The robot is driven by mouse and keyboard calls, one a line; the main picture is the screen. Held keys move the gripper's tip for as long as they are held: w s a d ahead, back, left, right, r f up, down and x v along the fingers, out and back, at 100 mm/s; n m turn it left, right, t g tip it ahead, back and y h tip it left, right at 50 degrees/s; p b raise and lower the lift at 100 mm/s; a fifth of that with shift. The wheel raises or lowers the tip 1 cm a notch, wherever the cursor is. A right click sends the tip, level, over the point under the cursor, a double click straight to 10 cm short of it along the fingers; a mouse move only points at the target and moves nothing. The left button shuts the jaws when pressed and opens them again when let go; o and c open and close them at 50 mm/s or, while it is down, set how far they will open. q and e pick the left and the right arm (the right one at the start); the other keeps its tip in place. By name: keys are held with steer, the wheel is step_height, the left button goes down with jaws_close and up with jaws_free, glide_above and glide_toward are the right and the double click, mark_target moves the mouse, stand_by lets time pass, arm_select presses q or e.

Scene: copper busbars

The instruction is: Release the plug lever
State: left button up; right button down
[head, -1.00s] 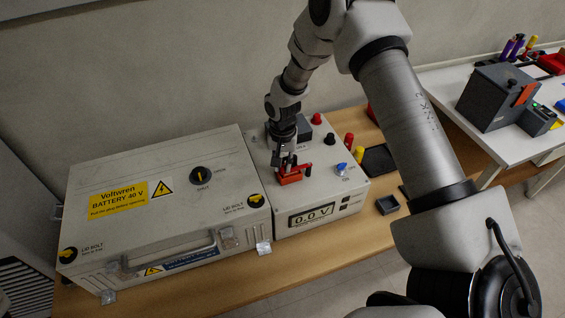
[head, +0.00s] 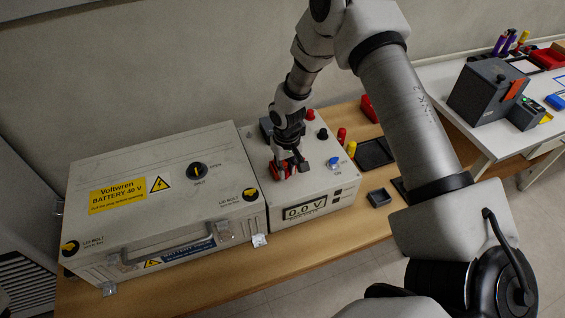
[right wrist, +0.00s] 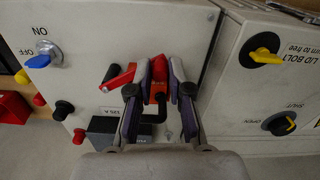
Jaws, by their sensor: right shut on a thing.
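The red plug (right wrist: 158,84) sits on top of the grey-white unit with the 0.0 V display. A red lever (right wrist: 118,78) sticks out to the left of the plug in the right wrist view, beside one finger. My right gripper (head: 289,167) is down at the plug and also shows in the right wrist view (right wrist: 160,76). Its two fingers lie on either side of the plug's body and are shut on it. The fingers hide much of the plug in the head view. A black cable bends from the plug's near end in the wrist view. My left gripper is not in view.
The battery case (head: 150,200) with yellow knobs stands left of the display unit (head: 318,196). A blue knob (right wrist: 40,60) and red and black terminals share the unit's top. A small dark tray (head: 378,197) lies on the wooden bench at right.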

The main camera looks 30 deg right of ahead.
steer(key=s+n, duration=0.1)
steer(key=s+d+n+p, duration=0.1)
steer(key=shift+r+n, duration=0.15)
steer(key=shift+n, duration=0.25)
steer(key=n+p, duration=0.1)
steer(key=s+d+n+p, duration=0.1)
steer(key=shift+s+d+n, duration=0.15)
steer(key=shift+s+n, duration=0.1)
steer(key=shift+n, duration=0.15)
steer(key=s+d+n+p, duration=0.1)
steer(key=d+n, duration=0.1)
steer(key=n, duration=0.1)
steer(key=shift+s, duration=0.15)
steer(key=shift+s+d+n+p, duration=0.15)
steer(key=shift+d+n+p, duration=0.3)
steer(key=shift+n, duration=0.25)
steer(key=shift+s+d+n+p, duration=0.15)
steer(key=shift+d+n+p, duration=0.2)
steer(key=shift+n, duration=0.35)
steer(key=c, duration=1.1)
jaws_free()
steer(key=shift+d, duration=0.1)
steer(key=shift+o, duration=0.2)
